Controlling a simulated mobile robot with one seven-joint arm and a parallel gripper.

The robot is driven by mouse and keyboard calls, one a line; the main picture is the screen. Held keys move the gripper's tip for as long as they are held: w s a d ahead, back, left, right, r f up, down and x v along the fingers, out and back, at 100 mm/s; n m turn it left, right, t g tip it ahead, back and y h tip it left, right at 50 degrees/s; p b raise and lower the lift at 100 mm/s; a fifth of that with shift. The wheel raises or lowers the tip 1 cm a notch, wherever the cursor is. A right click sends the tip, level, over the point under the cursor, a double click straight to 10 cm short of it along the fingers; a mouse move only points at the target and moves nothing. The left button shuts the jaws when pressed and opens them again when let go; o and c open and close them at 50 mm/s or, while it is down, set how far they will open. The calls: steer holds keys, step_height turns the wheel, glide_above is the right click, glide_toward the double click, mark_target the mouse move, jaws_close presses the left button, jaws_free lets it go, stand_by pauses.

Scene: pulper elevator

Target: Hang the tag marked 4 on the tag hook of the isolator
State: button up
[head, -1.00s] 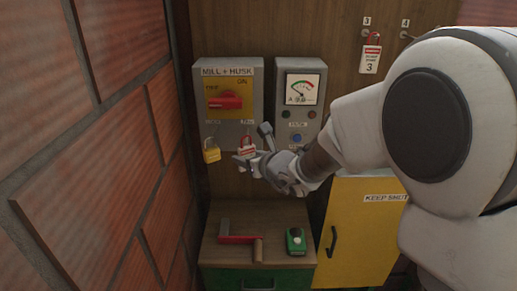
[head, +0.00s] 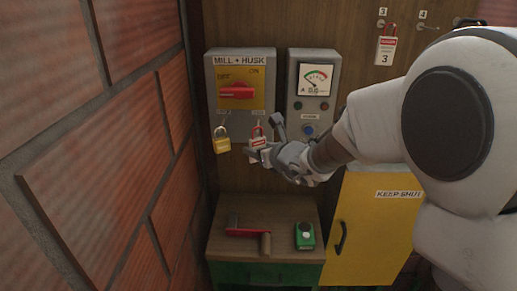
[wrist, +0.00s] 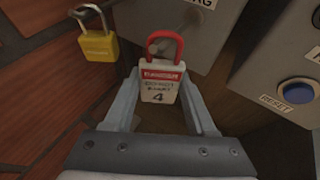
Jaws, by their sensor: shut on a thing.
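The tag marked 4 (wrist: 159,90) is a red and white padlock-shaped tag with a red shackle. It sits upright between the fingertips of my gripper (wrist: 160,96), which is shut on it. In the head view the tag (head: 257,143) is just below the isolator (head: 216,85), a grey box labelled MILL + HUSK with a red handle on a yellow plate. In the wrist view a small grey peg, seemingly the tag hook (wrist: 156,46), shows within the shackle loop. I cannot tell whether the shackle is around it or only in front of it.
A yellow padlock (head: 222,144) hangs left of the tag, close by. A meter box (head: 313,78) with a blue RESET button (wrist: 297,91) stands to the right. A brick wall (head: 110,200) bounds the left. A tag marked 3 (head: 385,50) hangs at upper right.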

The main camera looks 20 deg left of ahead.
steer(key=o, duration=1.4)
steer(key=shift+s, duration=0.1)
steer(key=s+d+r+n+g, duration=0.1)
steer(key=s+d+r+n, duration=0.4)
steer(key=s, duration=0.4)
steer(key=s+d+r+n+g, duration=0.1)
steer(key=s+d+r+n, duration=0.35)
steer(key=s+d, duration=0.35)
steer(key=s+d+f+n+h, duration=0.1)
steer(key=s+d+n+h, duration=0.2)
steer(key=d+n, duration=0.3)
steer(key=s+d+f+n+g+h, duration=0.1)
steer(key=s+d+f+n+h, duration=0.1)
steer(key=s+d+n, duration=0.3)
steer(key=s+d+f+n+g+h, duration=0.1)
steer(key=s+d+f+n+h, duration=0.1)
steer(key=s+d+n+h, duration=0.2)
steer(key=shift+d+f+n+p, duration=0.1)
steer(key=shift+d+n+p, duration=0.2)
steer(key=shift+d+n, duration=1.4)
steer(key=shift+d+m, duration=0.2)
steer(key=shift+m, duration=0.05)
